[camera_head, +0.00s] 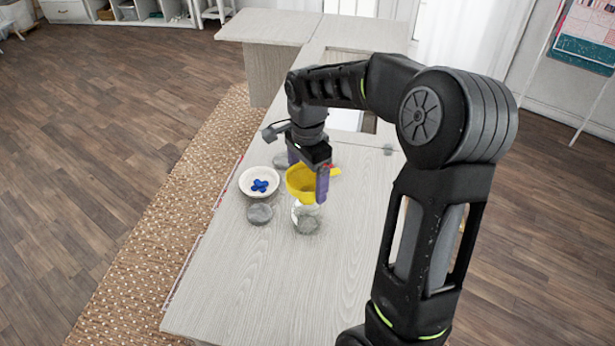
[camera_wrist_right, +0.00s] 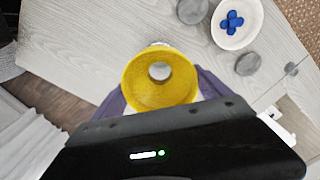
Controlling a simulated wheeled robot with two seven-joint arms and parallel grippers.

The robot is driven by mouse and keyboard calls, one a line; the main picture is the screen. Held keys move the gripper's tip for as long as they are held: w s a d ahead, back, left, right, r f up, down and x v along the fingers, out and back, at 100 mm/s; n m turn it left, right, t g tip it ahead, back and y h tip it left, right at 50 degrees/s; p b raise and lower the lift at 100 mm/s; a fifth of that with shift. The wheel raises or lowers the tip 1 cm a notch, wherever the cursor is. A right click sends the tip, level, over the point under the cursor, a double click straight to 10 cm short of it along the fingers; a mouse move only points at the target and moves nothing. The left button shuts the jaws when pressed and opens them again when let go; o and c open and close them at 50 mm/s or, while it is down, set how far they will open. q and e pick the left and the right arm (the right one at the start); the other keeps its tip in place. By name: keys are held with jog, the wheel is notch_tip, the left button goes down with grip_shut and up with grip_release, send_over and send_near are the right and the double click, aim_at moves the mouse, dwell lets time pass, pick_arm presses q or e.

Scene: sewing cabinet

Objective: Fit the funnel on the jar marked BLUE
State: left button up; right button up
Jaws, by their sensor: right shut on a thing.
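The yellow funnel (camera_head: 300,184) is held upright between the purple fingers of my right gripper (camera_head: 307,180). It also shows in the wrist view (camera_wrist_right: 137,84), where I look down through its round opening. A clear glass jar (camera_head: 306,219) stands on the table just below the funnel in the head view. The funnel overlaps the jar's top there, and I cannot tell whether they touch. In the wrist view the funnel hides nearly all of what is beneath it. No BLUE marking is readable. My left gripper is not in view.
A white bowl (camera_head: 246,190) with blue pieces (camera_head: 260,186) stands left of the funnel. A grey disc (camera_head: 260,214) lies left of the jar, and another grey round thing (camera_wrist_right: 247,64) is beyond the bowl. The near part of the pale wooden table (camera_head: 255,290) is clear.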

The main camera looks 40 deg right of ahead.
jog(key=shift+f+b, duration=0.5)
jog(key=shift+f, duration=0.35)
jog(key=shift+f, duration=0.25)
dwell(0.6)
jog(key=o, duration=1.1)
notch_tip(320, 180, up, 8)
jog(key=shift+f+b, duration=0.1)
jog(key=shift+b, duration=0.3)
